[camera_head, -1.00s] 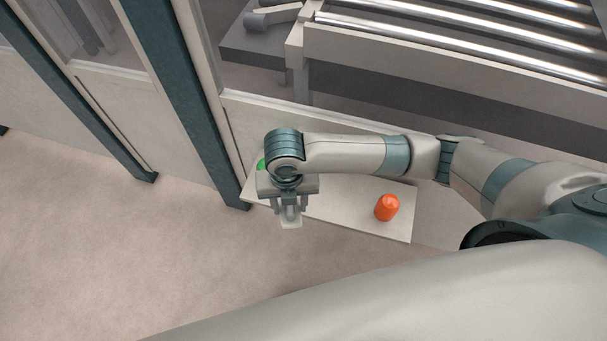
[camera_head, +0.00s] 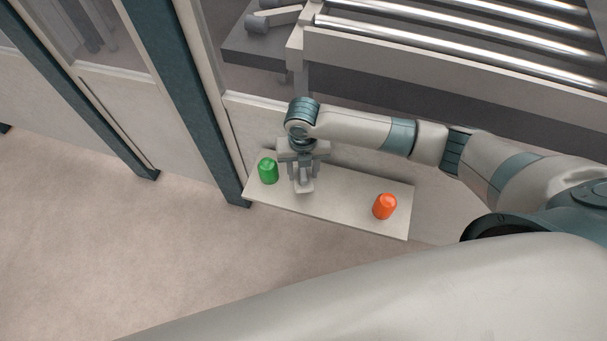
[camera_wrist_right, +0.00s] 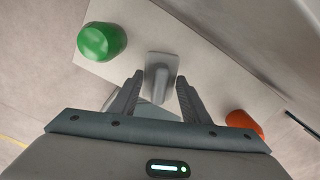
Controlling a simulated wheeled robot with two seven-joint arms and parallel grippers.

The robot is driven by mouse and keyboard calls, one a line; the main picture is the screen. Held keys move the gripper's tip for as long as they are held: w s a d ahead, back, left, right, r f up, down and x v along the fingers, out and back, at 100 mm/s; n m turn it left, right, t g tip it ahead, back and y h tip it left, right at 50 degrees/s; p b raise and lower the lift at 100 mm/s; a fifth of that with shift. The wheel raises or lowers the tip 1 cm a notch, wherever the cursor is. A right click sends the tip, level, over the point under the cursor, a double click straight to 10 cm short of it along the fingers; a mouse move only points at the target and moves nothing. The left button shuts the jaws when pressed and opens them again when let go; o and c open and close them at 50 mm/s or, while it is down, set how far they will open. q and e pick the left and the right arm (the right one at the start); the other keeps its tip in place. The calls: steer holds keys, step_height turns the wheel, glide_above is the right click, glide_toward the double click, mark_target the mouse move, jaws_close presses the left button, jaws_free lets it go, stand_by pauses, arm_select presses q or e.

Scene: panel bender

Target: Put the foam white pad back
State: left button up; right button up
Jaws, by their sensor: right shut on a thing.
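My right gripper (camera_head: 304,178) is shut on the foam white pad (camera_head: 304,188), a small pale block held pointing down over the shelf (camera_head: 342,206). In the right wrist view the pad (camera_wrist_right: 161,66) shows between and beyond the two fingers (camera_wrist_right: 159,84). I cannot tell whether the pad touches the shelf. The gripper is between a green cylinder on the left and an orange one on the right. My left gripper is not in view.
The green cylinder (camera_head: 268,171) stands close to the gripper's left. The orange cylinder (camera_head: 385,206) stands near the shelf's right end. A machine panel (camera_head: 240,125) rises behind the shelf, with rollers (camera_head: 450,50) above. Shelf between gripper and orange cylinder is clear.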

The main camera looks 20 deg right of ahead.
mark_target(303, 176)
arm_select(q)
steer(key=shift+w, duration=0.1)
arm_select(e)
steer(key=shift+f, duration=0.4)
steer(key=shift+w+d+f+p, duration=0.15)
steer(key=shift+f+p, duration=0.5)
steer(key=shift+f, duration=0.9)
steer(key=o, duration=0.9)
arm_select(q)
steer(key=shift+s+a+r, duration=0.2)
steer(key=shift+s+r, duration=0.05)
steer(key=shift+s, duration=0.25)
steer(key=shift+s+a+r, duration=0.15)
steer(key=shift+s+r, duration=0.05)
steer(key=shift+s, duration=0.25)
arm_select(e)
steer(key=shift+o, duration=0.2)
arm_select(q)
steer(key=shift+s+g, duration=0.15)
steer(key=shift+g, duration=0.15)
arm_select(e)
steer(key=shift+r, duration=0.15)
